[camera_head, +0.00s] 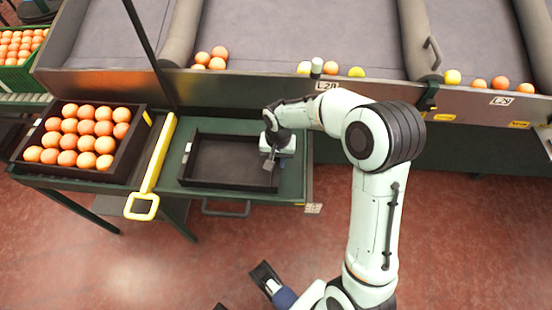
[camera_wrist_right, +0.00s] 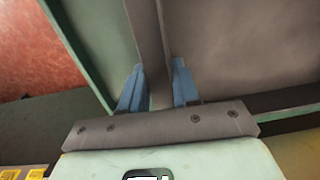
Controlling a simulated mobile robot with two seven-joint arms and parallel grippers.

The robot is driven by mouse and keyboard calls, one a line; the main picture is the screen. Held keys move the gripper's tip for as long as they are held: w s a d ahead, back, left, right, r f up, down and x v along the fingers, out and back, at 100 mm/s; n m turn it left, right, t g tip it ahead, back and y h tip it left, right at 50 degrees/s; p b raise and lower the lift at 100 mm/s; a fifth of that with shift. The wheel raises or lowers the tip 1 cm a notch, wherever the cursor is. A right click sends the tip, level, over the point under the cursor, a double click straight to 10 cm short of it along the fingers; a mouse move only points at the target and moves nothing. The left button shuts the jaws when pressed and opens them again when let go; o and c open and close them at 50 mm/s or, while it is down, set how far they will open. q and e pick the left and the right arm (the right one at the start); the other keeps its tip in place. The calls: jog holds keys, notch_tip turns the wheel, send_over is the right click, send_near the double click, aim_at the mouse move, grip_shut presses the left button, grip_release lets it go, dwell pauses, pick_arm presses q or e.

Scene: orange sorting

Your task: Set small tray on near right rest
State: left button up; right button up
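The small tray (camera_head: 196,184) is an empty, dark, shallow box. It lies on the green stand (camera_head: 297,177), right of the yellow bar. My right gripper (camera_head: 270,160) is at the tray's right wall. In the right wrist view, the two blue fingers (camera_wrist_right: 158,88) stand close on either side of the tray wall (camera_wrist_right: 148,30), with little gap left. A dark and blue part at the bottom edge of the head view seems to be my left gripper (camera_head: 262,276). It is cut off and its fingers are unclear.
A dark crate of oranges (camera_head: 127,158) stands left of the yellow bar (camera_head: 157,160). Behind runs a grey sorting bed (camera_head: 290,35) with a metal front edge and a few fruits. A green crate (camera_head: 18,75) of oranges is at the far left. The red floor in front is clear.

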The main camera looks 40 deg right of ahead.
jog(key=o, duration=0.4)
jog(key=shift+c, duration=0.2)
pick_arm(q)
jog(key=shift+g, duration=0.6)
jog(key=s+r+p, duration=0.1)
jog(key=s+d+r+p, duration=0.1)
jog(key=s+r+p, duration=0.1)
jog(key=shift+s+d+r, duration=0.15)
jog(key=shift+s, duration=0.05)
pick_arm(e)
notch_tip(320, 180, up, 12)
jog(key=shift+s+d, duration=0.15)
jog(key=shift+s, duration=0.05)
